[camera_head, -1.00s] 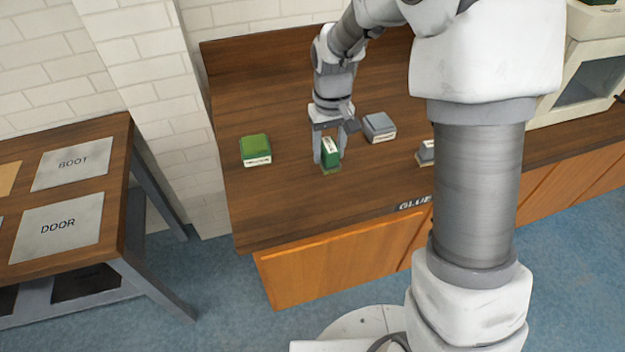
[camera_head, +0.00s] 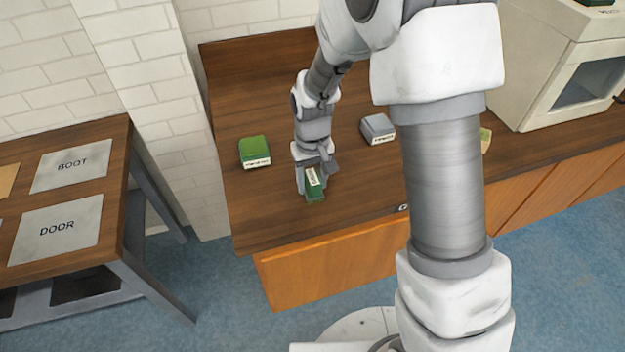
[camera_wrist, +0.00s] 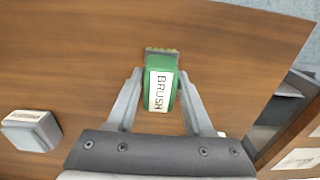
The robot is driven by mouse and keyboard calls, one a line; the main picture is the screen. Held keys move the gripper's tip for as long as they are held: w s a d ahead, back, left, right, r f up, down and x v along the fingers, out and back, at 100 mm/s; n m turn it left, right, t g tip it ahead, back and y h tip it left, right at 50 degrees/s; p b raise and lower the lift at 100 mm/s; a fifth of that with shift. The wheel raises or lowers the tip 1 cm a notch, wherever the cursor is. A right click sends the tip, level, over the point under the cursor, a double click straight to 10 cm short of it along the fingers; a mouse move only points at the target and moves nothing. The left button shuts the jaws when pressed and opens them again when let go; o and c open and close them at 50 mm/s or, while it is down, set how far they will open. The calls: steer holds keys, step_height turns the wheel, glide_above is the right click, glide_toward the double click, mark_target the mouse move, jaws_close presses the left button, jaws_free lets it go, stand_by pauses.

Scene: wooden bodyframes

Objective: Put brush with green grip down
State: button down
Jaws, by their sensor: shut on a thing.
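The brush with the green grip (camera_head: 314,186) has a white label, which reads BRUSH in the wrist view (camera_wrist: 161,92). Pale bristles show at its far end in the wrist view. My gripper (camera_head: 314,183) is shut on the green grip, one finger on each side. The brush is at or just above the wooden worktop (camera_head: 262,215), near its front left part. I cannot tell whether it touches the wood.
A green box-like item (camera_head: 254,151) with a white label stands left of my gripper. A grey one (camera_head: 378,129) stands to the right, also in the wrist view (camera_wrist: 32,130). A cream cabinet (camera_head: 530,75) stands far right.

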mark_target(313, 177)
steer(key=shift+c, duration=1.5)
jaws_free()
steer(key=shift+f, duration=0.1)
step_height(313, 177, up, 11)
steer(key=shift+r+p, duration=0.1)
steer(key=shift+p, duration=0.35)
steer(key=s+d+r+m+t, duration=0.25)
steer(key=s+d+r, duration=0.55)
steer(key=r, duration=0.4)
steer(key=s+d+r+t, duration=0.3)
steer(key=s+d, duration=0.1)
steer(key=s, duration=0.6)
steer(key=shift+s+d+m, duration=0.25)
steer(key=shift+s+m, duration=0.1)
